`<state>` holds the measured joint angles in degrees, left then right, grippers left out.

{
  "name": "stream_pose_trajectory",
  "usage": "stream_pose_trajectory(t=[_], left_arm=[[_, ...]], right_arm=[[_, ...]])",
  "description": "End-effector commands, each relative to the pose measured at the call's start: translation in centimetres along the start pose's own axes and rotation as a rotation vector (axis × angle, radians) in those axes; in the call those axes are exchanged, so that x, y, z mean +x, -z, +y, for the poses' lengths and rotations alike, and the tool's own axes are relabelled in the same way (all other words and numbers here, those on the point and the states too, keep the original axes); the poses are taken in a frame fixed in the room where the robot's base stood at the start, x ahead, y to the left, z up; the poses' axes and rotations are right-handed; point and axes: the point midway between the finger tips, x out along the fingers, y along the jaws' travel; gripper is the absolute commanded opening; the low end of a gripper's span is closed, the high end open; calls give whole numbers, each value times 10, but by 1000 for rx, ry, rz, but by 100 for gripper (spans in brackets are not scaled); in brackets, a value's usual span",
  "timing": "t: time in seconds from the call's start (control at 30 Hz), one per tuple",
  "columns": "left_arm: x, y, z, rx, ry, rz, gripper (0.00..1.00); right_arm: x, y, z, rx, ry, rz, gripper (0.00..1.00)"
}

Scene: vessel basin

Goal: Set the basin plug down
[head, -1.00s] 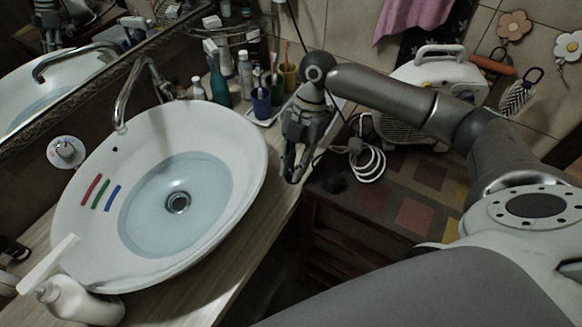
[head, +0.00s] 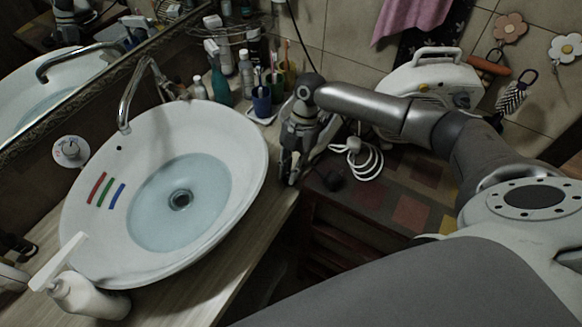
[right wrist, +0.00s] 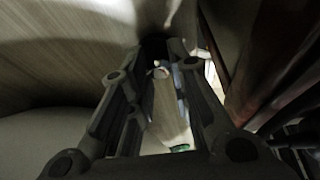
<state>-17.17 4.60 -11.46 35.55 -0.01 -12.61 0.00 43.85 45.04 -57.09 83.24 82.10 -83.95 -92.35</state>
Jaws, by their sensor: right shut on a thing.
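The white oval basin (head: 252,135) stands on the counter with shallow water in it. Its drain (head: 181,200) shows uncovered at the bottom, under the water. My right gripper (head: 289,178) points down over the strip of counter just right of the basin, close to the counter's edge. It is shut on a small dark thing, which I take to be the basin plug (right wrist: 154,46), at its fingertips in the right wrist view. The fingers mostly hide it, and I cannot tell whether it touches the counter. My left gripper is not in view.
A faucet (head: 128,95) rises behind the basin. Bottles and a blue cup (head: 261,102) stand behind my right gripper. A white pump bottle (head: 90,298) is at the front left. A white cable (head: 362,160) lies on the lower patterned surface at right. The front counter strip (head: 225,285) is clear.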

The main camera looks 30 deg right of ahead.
Motion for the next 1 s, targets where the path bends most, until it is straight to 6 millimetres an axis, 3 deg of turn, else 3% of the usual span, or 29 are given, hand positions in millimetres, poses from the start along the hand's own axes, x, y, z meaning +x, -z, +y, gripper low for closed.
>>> stream_pose_trajectory(t=[0.07,0.1,0.23,0.67,1.0], left_arm=[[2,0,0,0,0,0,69],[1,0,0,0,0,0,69],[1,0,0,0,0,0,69],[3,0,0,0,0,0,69],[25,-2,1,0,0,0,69]], right_arm=[[4,-1,0,0,0,1,0],[2,-1,0,0,0,0,23],[2,-1,0,0,1,0,40],[-6,0,0,0,-1,-1,40],[-73,-2,1,0,-4,-3,40]])
